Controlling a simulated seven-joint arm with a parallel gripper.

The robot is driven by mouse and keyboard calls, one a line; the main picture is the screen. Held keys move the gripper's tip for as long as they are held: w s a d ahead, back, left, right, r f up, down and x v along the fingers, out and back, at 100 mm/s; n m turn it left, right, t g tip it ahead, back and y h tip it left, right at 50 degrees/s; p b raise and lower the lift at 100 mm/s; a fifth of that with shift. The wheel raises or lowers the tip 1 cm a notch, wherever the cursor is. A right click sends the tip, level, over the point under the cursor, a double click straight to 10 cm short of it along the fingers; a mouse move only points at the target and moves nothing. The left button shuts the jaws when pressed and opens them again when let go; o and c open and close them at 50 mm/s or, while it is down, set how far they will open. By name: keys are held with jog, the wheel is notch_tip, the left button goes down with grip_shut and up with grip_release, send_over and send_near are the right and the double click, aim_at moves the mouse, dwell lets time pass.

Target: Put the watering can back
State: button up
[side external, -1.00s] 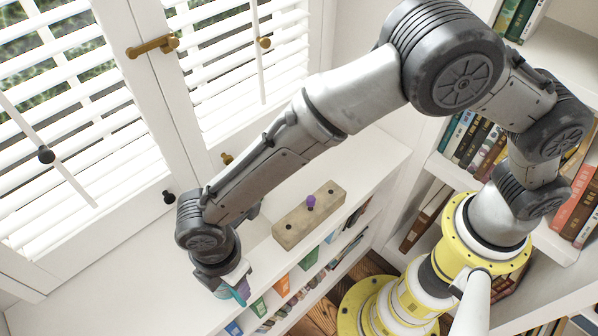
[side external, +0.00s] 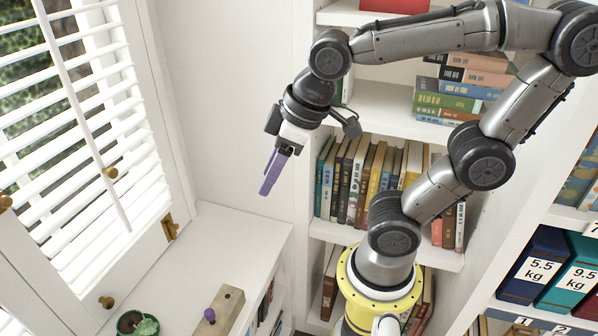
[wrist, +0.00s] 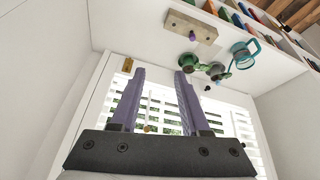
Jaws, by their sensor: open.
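My gripper (side external: 272,172) is raised in the air in front of the bookcase, with its purple fingers pointing down and left. In the wrist view my gripper (wrist: 159,72) is open, with nothing between its fingers. A teal object with a looped handle, which looks like the watering can (wrist: 245,53), is on the white shelf top, beyond and to the right of my fingers. It is apart from my gripper and cannot be seen in the side view.
A potted plant (side external: 137,322) and a wooden block (side external: 230,303) with a purple knob (side external: 210,314) are on the white shelf top (side external: 232,240). Bookshelves (side external: 375,125) stand behind my gripper. The shuttered window (side external: 75,130) is at the left.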

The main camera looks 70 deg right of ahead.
jog(key=s+d+m, duration=0.2)
jog(key=s, duration=0.1)
jog(key=s+d+f+m, duration=0.1)
jog(key=s, duration=0.1)
jog(key=shift+d+t+h, duration=0.1)
jog(key=shift+t+h, duration=0.3)
dwell(0.9)
